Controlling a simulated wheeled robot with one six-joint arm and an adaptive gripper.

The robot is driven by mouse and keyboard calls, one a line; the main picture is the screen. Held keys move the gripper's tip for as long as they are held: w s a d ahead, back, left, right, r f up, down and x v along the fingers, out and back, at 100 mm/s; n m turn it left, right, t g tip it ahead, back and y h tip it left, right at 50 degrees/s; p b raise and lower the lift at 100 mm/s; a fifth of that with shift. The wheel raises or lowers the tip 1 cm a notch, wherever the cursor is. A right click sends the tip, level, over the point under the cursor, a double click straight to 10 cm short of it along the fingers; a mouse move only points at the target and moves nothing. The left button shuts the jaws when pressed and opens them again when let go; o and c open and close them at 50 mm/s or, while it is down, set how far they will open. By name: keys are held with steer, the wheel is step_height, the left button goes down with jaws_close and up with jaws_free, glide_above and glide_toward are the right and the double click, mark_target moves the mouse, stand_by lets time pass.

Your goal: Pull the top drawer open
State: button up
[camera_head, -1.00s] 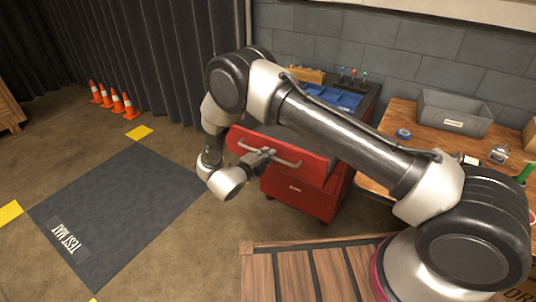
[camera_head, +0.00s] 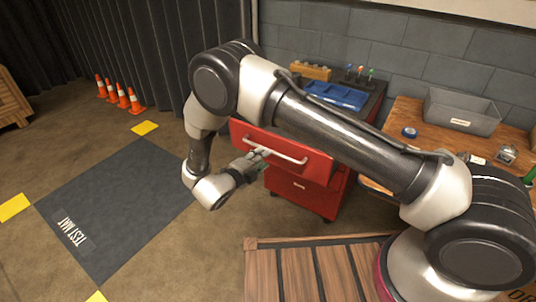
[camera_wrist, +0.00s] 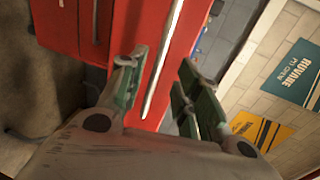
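The red cabinet (camera_head: 308,192) stands by the back wall. Its top drawer (camera_head: 318,167) juts out well past the lower front, so it stands open. The silver bar handle (camera_head: 287,156) runs across the drawer front, partly behind my gripper. My gripper (camera_head: 257,157) is at the left part of the handle. In the wrist view my gripper (camera_wrist: 165,88) has its green-padded fingers spread apart. The handle (camera_wrist: 165,55) shows between and beyond them, with gaps on both sides. Whether a finger touches it I cannot tell. My arm hides part of the cabinet.
A blue tray (camera_head: 338,95) lies on the cabinet top. A wooden workbench (camera_head: 402,117) with a grey bin (camera_head: 461,111) stands to the right. A slatted wooden surface (camera_head: 312,272) is in front. The dark test mat (camera_head: 115,205) and floor at left are clear; orange cones (camera_head: 122,96) stand behind.

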steer(key=v, duration=0.4)
steer(key=shift+s+a, duration=0.15)
steer(key=shift+s, duration=0.05)
